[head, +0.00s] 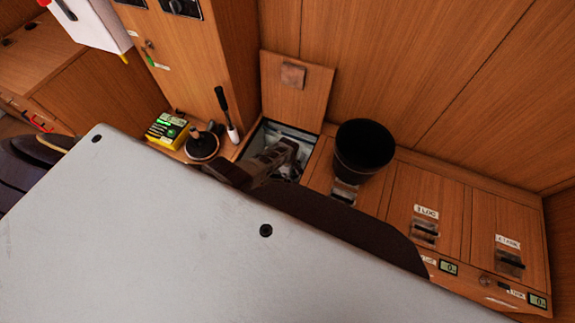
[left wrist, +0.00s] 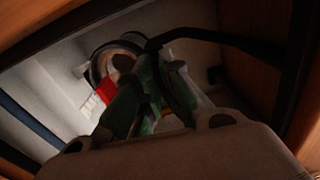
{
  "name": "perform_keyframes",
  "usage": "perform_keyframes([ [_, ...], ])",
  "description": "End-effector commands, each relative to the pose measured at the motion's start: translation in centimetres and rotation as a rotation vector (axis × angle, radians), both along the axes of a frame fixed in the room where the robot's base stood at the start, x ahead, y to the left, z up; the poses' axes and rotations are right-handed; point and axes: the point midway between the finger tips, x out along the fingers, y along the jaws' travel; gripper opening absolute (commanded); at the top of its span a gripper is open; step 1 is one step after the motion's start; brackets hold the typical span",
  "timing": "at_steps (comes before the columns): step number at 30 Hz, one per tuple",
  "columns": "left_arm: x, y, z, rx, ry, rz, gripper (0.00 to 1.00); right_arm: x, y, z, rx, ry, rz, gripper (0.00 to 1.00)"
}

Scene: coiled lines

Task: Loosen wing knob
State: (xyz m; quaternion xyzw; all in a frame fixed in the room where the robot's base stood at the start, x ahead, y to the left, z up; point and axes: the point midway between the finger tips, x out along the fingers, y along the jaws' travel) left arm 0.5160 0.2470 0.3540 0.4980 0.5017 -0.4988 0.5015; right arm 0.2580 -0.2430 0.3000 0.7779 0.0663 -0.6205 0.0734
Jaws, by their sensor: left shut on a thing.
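My left gripper (head: 284,156) reaches down into an open compartment (head: 246,143) in the wooden bench. In the left wrist view its fingers (left wrist: 152,88) are closed together around something at a round fitting (left wrist: 116,62) inside the compartment. I take the held thing to be the wing knob, but the fingers and shadow hide most of it and its shape is not clear. A red part (left wrist: 106,91) lies just left of the fingers. A black hose or bar (left wrist: 215,38) arches over them. My right gripper is not in view.
The compartment's raised lid (head: 297,90) stands behind the opening. A black bucket (head: 363,150) is on the bench to the right. A yellow device (head: 166,129) and a black-handled tool (head: 228,118) stand left. Closed latched lids (head: 425,205) lie further right.

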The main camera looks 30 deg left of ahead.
Motion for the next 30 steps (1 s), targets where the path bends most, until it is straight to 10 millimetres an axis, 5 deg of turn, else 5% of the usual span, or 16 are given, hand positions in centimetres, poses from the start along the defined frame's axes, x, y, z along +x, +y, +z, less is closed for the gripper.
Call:
perform_keyframes([
  [13,-0.08,0.1,-0.04,0.001,0.002,0.014,0.0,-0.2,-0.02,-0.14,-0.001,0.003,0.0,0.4],
  [14,-0.07,0.1,-0.04,0.001,0.001,0.013,0.11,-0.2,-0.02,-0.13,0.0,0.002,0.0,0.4],
  [18,-0.05,0.09,-0.03,0.001,0.001,0.013,0.29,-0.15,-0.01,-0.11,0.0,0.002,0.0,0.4],
  [30,0.01,0.03,0.02,0.0,0.0,0.012,0.3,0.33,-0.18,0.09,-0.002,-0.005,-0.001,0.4],
])
